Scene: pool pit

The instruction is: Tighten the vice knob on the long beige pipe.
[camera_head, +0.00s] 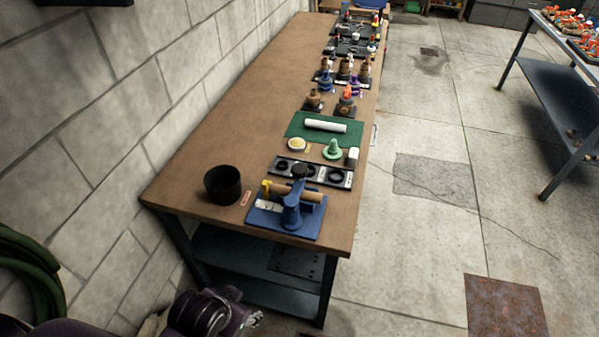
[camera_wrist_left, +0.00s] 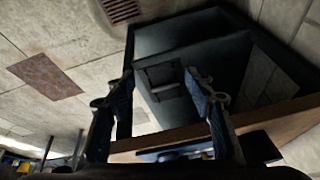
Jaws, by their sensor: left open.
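The long beige pipe (camera_head: 305,192) lies in a blue vice (camera_head: 292,212) on the near end of the brown workbench. A blue piece, probably the vice base (camera_wrist_left: 170,154), shows low in that view at the bench edge. My left arm shows at the bottom of the head view, below and in front of the bench. My right gripper is not in view.
A black cup (camera_head: 222,185) stands left of the vice on the bench (camera_head: 215,140). Behind the vice are a tray with round parts (camera_head: 313,172), a green mat (camera_head: 297,128) with a white roll, and several fittings. A block wall runs along the left.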

